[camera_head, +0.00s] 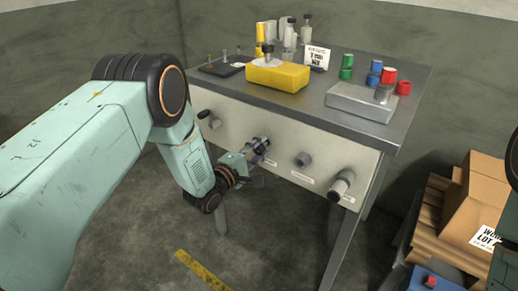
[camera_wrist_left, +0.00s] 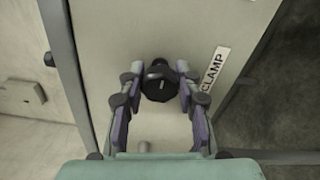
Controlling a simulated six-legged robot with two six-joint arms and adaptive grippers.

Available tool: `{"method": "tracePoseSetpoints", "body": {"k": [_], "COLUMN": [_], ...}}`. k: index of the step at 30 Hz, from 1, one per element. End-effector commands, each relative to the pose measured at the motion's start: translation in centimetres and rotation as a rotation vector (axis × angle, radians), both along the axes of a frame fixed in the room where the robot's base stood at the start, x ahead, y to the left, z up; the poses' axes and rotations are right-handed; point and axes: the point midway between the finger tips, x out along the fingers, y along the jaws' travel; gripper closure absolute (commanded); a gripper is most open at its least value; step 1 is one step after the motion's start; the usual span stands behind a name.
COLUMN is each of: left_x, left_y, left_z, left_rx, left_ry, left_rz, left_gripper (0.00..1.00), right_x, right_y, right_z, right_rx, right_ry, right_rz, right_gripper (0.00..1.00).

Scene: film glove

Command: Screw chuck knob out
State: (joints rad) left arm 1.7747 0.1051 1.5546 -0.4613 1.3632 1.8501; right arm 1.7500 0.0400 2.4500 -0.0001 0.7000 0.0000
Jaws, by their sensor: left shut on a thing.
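A dark faceted knob (camera_wrist_left: 160,82) sits on the pale front panel, beside a label reading CLAMP (camera_wrist_left: 215,69). My left gripper (camera_wrist_left: 160,88) has its fingers on both sides of this knob and is shut on it. In the head view, my left gripper (camera_head: 257,155) reaches the panel (camera_head: 283,136) from the left and partly hides the knob. No label reading chuck can be made out. My right gripper is not in view.
A yellow block (camera_head: 278,75) and a grey box (camera_head: 361,102) stand on the bench top. Cardboard boxes (camera_head: 477,205) are at right.

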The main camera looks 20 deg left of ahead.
Motion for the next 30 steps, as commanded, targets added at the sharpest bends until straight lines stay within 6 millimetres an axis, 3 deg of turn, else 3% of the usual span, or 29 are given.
{"method": "tracePoseSetpoints", "body": {"k": [15, 30], "left_x": [0.24, 0.28], "left_y": [-0.07, -0.05], "left_z": [0.48, 0.57], "left_rx": [-0.385, -0.513], "left_ry": [0.13, 0.175], "left_rz": [-0.004, -0.005], "left_gripper": [0.98, 0.98], "right_x": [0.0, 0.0], "right_y": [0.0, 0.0], "right_z": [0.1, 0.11], "right_rx": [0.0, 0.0], "right_ry": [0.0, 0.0], "right_rz": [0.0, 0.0], "right_gripper": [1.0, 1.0]}}
